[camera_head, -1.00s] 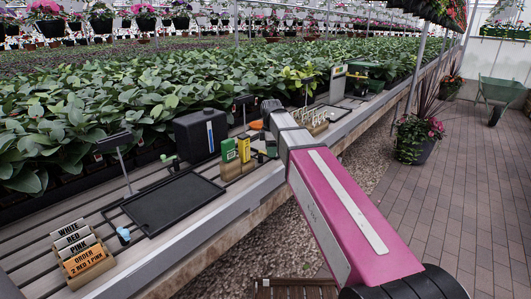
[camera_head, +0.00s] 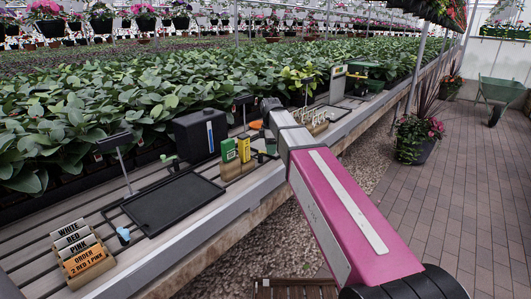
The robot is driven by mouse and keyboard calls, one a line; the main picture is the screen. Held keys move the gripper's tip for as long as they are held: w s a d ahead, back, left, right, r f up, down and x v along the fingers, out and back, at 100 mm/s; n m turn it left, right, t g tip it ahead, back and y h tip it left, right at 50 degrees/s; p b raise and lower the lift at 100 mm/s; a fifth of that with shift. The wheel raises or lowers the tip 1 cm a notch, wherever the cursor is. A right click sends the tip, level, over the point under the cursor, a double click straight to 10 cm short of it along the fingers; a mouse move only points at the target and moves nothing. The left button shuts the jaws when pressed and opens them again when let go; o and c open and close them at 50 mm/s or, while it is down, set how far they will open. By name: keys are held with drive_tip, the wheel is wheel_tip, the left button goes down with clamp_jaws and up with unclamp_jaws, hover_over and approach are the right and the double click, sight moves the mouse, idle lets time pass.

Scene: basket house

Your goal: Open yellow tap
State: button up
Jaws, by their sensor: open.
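I cannot make out a yellow tap in the head view. A small blue tap-like piece (camera_head: 124,235) sits at the near left corner of the black tray. My pink and grey arm reaches from the lower right over the bench, and my gripper (camera_head: 269,104) is at its far end, above the bench by the plants. It is open, small and mostly hidden, with nothing seen in it. Below and left of it stand a yellow box (camera_head: 244,149) and a green box (camera_head: 228,151) in a wooden holder. My arm hides part of the bench behind it.
A black tray (camera_head: 172,204) lies on the slatted bench, with a black box (camera_head: 200,136) behind it. A wooden card holder (camera_head: 88,264) stands at front left. Dense plants fill the back. A paved aisle with a potted plant (camera_head: 418,138) and a green wheelbarrow (camera_head: 500,90) is at right.

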drive_tip(key=shift+w+a, duration=0.2)
drive_tip(key=shift+w, duration=1.25)
drive_tip(key=shift+w+a, duration=0.2)
drive_tip(key=shift+w, duration=1.2)
drive_tip(key=shift+s, duration=0.35)
wheel_tip(320, 180, up, 7)
